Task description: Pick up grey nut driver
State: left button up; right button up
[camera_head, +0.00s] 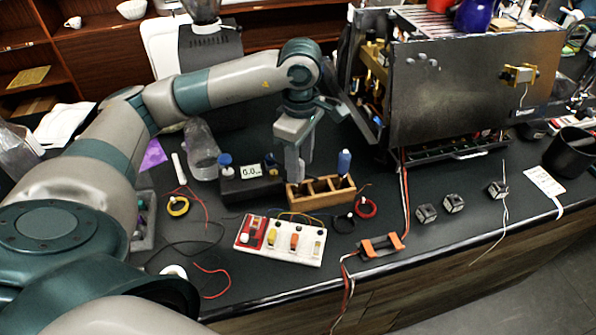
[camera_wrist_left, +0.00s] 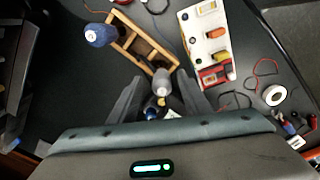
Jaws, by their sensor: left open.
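The grey nut driver (camera_wrist_left: 161,82) shows in the left wrist view as a grey handle standing at one end of the wooden holder, between my open fingers. My left gripper (camera_wrist_left: 157,100) points down over it, with a finger on each side and no clear grip on it. In the head view my left gripper (camera_head: 297,165) hangs over the left end of the wooden holder (camera_head: 325,197) and largely hides the grey driver. A blue-handled driver (camera_head: 344,162) stands at the holder's other end, also seen in the left wrist view (camera_wrist_left: 100,35). My right gripper is not in view.
A dark meter (camera_head: 249,173) stands just left of the holder. A white switch board (camera_head: 290,243) lies in front. The opened brewer (camera_head: 470,85) stands at right behind. Red (camera_head: 366,207) and yellow (camera_head: 178,206) wire coils and loose wires lie around.

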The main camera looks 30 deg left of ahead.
pick_arm(q)
jog(key=f, duration=0.1)
jog(key=f+p, duration=0.1)
jog(key=shift+s+a+f, duration=0.2)
jog(key=shift+f, duration=0.15)
jog(key=shift+w+f, duration=0.1)
jog(key=shift+f, duration=0.35)
grip_shut()
